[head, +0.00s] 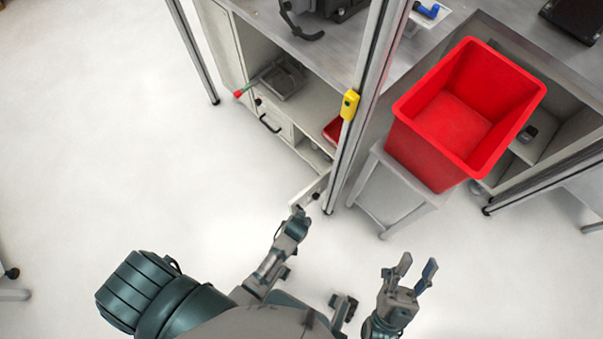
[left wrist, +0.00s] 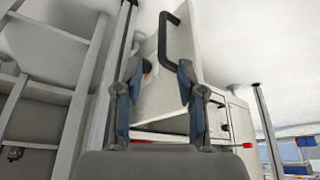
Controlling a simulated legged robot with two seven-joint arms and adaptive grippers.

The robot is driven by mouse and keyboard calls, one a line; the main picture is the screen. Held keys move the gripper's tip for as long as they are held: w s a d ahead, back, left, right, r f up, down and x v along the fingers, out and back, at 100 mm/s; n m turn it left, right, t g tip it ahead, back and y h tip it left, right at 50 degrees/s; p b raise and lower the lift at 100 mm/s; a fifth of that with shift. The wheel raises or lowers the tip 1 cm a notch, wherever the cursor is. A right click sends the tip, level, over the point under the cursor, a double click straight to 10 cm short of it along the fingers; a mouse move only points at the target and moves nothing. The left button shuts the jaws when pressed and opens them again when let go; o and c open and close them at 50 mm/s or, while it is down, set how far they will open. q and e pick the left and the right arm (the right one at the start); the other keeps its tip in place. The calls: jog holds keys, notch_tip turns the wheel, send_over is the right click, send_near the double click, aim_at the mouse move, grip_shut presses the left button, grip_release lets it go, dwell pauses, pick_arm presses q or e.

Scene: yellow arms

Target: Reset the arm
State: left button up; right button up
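My right gripper (head: 417,265) is in the lower right of the head view, with its two fingers spread and nothing between them. It is over bare floor, below the red bin. In the left wrist view my left gripper (left wrist: 158,74) has its fingers apart. A pale drawer or door front (left wrist: 160,100) with a black handle (left wrist: 170,38) shows beyond and between them. I see no grip on the handle; whether a finger touches it is unclear. I cannot clearly make out the left fingertips in the head view.
A deep red bin (head: 440,140) stands on a grey stand (head: 395,190) at the right. A metal post with a yellow box (head: 349,104) rises beside the cabinet (head: 290,135). A worktop (head: 330,45) spans the top. White floor (head: 110,150) at the left is clear.

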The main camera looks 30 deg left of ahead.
jog(key=shift+w+a, duration=0.1)
jog(key=shift+a, duration=0.15)
